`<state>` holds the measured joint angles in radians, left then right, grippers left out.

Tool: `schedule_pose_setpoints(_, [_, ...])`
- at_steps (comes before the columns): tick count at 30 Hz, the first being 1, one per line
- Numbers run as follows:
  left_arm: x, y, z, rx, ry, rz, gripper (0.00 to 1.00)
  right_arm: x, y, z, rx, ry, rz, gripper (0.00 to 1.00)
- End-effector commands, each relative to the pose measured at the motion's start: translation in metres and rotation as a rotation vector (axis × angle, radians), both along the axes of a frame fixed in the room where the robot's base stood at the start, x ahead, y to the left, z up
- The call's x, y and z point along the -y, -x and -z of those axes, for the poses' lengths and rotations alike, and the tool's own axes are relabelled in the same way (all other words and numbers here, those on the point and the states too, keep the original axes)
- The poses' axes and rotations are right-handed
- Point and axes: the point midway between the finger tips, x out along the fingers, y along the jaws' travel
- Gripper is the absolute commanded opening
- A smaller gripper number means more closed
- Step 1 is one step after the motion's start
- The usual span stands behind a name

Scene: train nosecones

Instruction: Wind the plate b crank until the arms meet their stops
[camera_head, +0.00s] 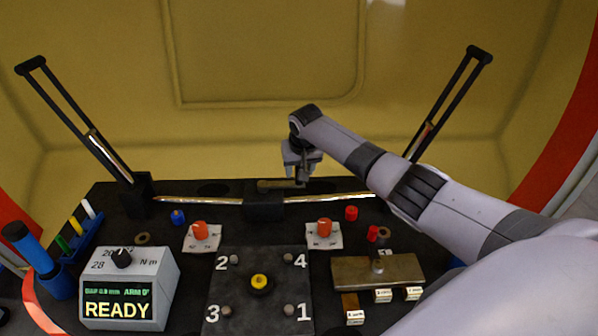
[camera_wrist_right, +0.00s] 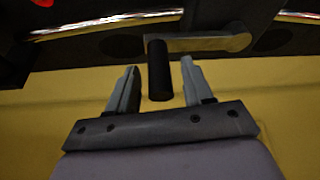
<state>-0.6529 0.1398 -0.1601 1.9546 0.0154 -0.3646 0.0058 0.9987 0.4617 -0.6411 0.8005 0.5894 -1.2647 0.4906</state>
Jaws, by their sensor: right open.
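The crank has a flat metal arm (camera_wrist_right: 210,42) and a black cylindrical handle (camera_wrist_right: 159,70) in the right wrist view. In the head view the crank arm (camera_head: 277,184) lies at the black centre housing (camera_head: 264,207), partly hidden by my gripper. My right gripper (camera_wrist_right: 153,85) is open, with the handle's end between its two fingers and visible gaps on both sides. In the head view my right gripper (camera_head: 301,172) is over the crank. The left arm (camera_head: 80,123) and right arm (camera_head: 444,110) of the mechanism stand raised and slant outward. My left gripper is out of view.
A grey box with a READY display (camera_head: 125,290) stands front left. A numbered dark plate (camera_head: 260,300) with a yellow-topped knob is at front centre. Orange knobs (camera_head: 200,231) sit on white cards. A brass plate (camera_head: 350,275) is at right. A yellow wall (camera_head: 260,130) stands behind.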

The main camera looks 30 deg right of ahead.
Motion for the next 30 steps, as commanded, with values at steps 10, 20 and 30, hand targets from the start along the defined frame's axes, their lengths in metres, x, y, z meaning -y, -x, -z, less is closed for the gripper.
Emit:
schedule_pose_setpoints(10, [0.0026,-0.0051,-0.0046,0.012,0.006,0.002,0.46,0.0011,-0.0035,0.0084,0.001,0.000,0.000,0.51])
schedule_pose_setpoints(20, [0.0028,-0.0051,-0.0045,0.013,0.006,0.004,0.46,0.0012,-0.0033,0.0083,0.001,0.000,0.000,0.00])
schedule_pose_setpoints(30, [0.0017,-0.0031,-0.0072,0.009,0.001,0.006,0.46,0.0000,-0.0011,0.0068,-0.001,0.000,0.031,0.00])
